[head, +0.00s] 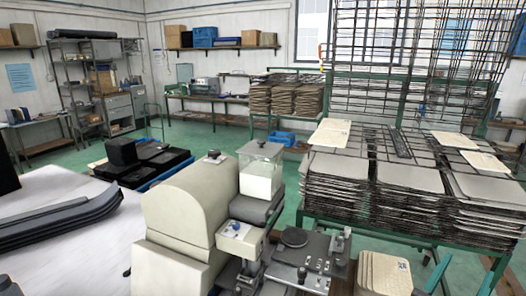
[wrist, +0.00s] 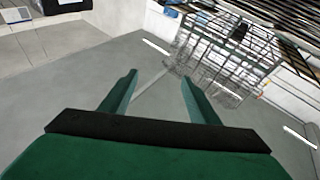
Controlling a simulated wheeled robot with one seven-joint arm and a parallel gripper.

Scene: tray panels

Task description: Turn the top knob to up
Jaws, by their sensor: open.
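My gripper (wrist: 159,77) shows in the wrist view as two green fingers, spread apart with nothing between them. Beyond them are bare grey floor and a wire rack. No knob marked as the top one can be told for sure. A small dark knob-like piece (head: 213,155) sits on top of the cream machine (head: 185,205). A small blue piece (head: 236,226) sits on a white box at that machine's front. Their settings are too small to read. No knob is seen near the fingers.
A green-framed rack (head: 320,215) with stacked trays stands at the right. A white table (head: 70,240) with dark padded sheets is at the left. Black cases (head: 150,165) lie behind the machine. Green floor is open towards the back. The wire rack (wrist: 215,65) shows in the wrist view.

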